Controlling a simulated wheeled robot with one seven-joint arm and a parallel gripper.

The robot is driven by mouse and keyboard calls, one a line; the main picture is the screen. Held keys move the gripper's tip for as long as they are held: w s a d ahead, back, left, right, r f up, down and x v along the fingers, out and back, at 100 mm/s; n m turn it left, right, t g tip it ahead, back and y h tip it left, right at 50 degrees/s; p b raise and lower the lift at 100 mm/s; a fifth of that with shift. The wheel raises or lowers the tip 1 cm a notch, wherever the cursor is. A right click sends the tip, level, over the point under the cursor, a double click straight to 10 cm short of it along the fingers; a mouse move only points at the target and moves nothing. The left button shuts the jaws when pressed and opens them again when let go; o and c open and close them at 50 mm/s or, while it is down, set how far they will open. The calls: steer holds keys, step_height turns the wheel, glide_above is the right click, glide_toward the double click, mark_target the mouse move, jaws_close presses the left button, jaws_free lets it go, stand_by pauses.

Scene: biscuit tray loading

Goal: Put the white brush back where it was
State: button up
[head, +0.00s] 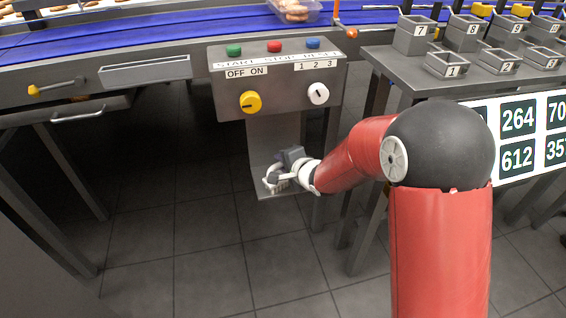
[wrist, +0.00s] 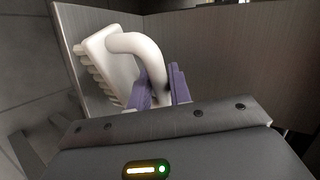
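The white brush (wrist: 112,62) has a curved white handle and a row of bristles along its left side. My gripper (wrist: 161,88) has purple fingers, and they are shut on the lower end of the handle, one finger on each side. In the head view, my gripper (head: 287,165) is low under the control panel, at the grey bent-metal holder (head: 277,132). The brush shows there only as a small white shape (head: 272,181) just above the holder's bottom lip. I cannot tell whether the brush touches the holder.
The control panel (head: 275,70) with buttons and knobs is above my gripper. A table with numbered boxes (head: 414,37) stands at the right, its leg close to my arm. The blue conveyor (head: 190,22) runs along the back. The floor (head: 200,250) at front left is clear.

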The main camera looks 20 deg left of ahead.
steer(key=o, duration=0.3)
steer(key=shift+r, duration=0.2)
steer(key=p+v, duration=0.1)
steer(key=v, duration=1.1)
steer(key=shift+s+p, duration=0.1)
steer(key=shift+p, duration=0.2)
steer(key=shift+f, duration=0.1)
